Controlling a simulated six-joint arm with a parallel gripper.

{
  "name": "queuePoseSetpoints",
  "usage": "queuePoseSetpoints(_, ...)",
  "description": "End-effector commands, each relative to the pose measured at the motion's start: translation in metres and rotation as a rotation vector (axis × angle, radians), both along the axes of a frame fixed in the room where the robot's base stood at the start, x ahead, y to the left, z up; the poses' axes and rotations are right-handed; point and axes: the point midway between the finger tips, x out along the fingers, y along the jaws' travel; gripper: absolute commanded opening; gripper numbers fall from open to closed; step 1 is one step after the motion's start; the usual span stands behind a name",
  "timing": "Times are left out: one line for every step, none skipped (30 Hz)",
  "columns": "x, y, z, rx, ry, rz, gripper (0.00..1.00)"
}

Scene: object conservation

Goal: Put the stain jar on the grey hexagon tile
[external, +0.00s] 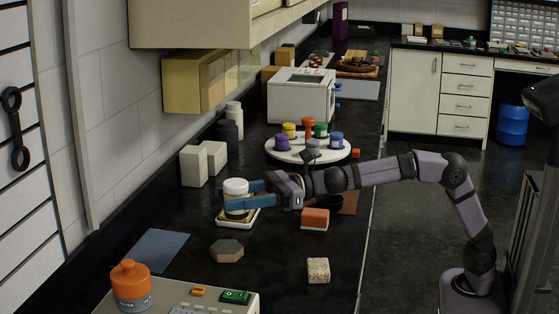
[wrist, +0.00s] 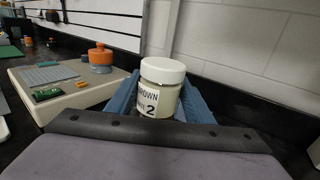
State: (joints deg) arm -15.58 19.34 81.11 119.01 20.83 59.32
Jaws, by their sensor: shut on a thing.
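The stain jar (external: 236,187) has a white lid and a pale body. In the wrist view the jar (wrist: 160,88) stands upright between my blue fingers, and its label reads in part "BROWN" and "2". My gripper (external: 241,195) is shut on the jar from its right side. The jar is at a small white tray (external: 252,222); I cannot tell whether its base touches the tray. The grey hexagon tile (external: 227,250) lies bare on the dark counter, just in front of the tray. The tile is not visible in the wrist view.
An orange-topped block (external: 315,218) and a speckled block (external: 318,270) lie to the right. A blue mat (external: 155,250) lies left of the tile. An orange jar (external: 131,285) stands on a pale machine in front. White boxes (external: 194,166) and a round tray (external: 280,156) of colored jars are behind.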

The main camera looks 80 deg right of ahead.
Motion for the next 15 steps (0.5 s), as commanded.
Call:
queuePoseSetpoints(0.0, 0.0, -0.014, 0.002, 0.001, 0.0, 0.18)
queuePoseSetpoints(0.0, 0.0, -0.019, 0.0, 0.001, 0.0, 0.18)
queuePoseSetpoints(0.0, 0.0, -0.026, 0.001, 0.002, 0.0, 0.18)
queuePoseSetpoints(0.0, 0.0, -0.03, 0.0, 0.001, 0.001, 0.18)
queuePoseSetpoints(0.0, 0.0, -0.034, 0.002, 0.001, 0.001, 0.18)
queuePoseSetpoints(0.0, 0.0, -0.039, 0.001, -0.001, 0.001, 0.18)
queuePoseSetpoints(0.0, 0.0, -0.041, 0.001, 0.0, 0.001, 0.18)
queuePoseSetpoints(0.0, 0.0, -0.044, 0.001, 0.0, 0.001, 0.18)
queuePoseSetpoints(0.0, 0.0, -0.046, 0.001, -0.001, 0.001, 0.18)
queuePoseSetpoints(0.0, 0.0, -0.047, 0.001, -0.001, 0.001, 0.18)
queuePoseSetpoints(0.0, 0.0, -0.047, 0.002, -0.001, 0.001, 0.18)
queuePoseSetpoints(0.0, 0.0, -0.047, 0.002, -0.001, 0.001, 0.18)
queuePoseSetpoints(0.0, 0.0, -0.047, 0.001, -0.002, 0.001, 0.18)
queuePoseSetpoints(0.0, 0.0, -0.047, 0.001, -0.002, 0.001, 0.18)
queuePoseSetpoints(0.0, 0.0, -0.048, 0.001, -0.002, 0.001, 0.18)
